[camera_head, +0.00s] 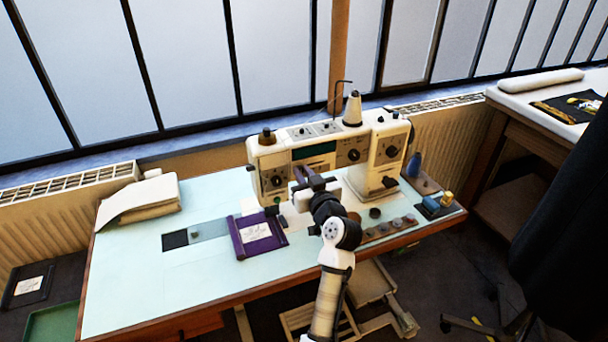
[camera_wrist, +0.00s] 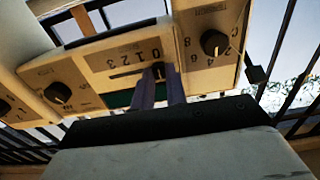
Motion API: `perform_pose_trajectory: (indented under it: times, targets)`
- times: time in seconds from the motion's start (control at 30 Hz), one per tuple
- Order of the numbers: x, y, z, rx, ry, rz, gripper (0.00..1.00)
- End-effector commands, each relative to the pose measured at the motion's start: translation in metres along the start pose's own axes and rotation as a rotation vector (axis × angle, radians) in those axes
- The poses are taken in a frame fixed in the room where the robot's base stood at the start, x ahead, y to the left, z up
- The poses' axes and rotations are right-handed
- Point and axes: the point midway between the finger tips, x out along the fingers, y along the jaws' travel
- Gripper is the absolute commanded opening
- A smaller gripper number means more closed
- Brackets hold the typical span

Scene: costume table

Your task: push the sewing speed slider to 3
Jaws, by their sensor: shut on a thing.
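The sewing machine (camera_head: 325,150) is a cream body standing on the pale blue table. In the wrist view its speed slider panel (camera_wrist: 100,62) has a dark horizontal slot under a short row of small digits. The slider's dark handle (camera_wrist: 158,70) is at the right end of the visible slot, between my fingertips. My gripper (camera_wrist: 158,76) is shut on that handle. Most of the slot lies bare to the left of the fingers.
A numbered knob (camera_wrist: 215,42) sits close right of the fingers in the wrist view, and another knob (camera_wrist: 58,92) lies left. A thread cone (camera_head: 353,108) stands on top of the machine.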

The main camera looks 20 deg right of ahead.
Motion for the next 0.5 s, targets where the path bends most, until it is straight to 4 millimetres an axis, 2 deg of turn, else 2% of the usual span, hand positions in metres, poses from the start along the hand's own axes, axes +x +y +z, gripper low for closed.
perform_pose_trajectory:
  times: [0.23, 0.5]
  targets:
    - [0.000, 0.006, 0.002, 0.000, 0.001, 0.002, 0.00]
    - [0.000, 0.048, 0.005, 0.000, 0.003, 0.004, 0.00]
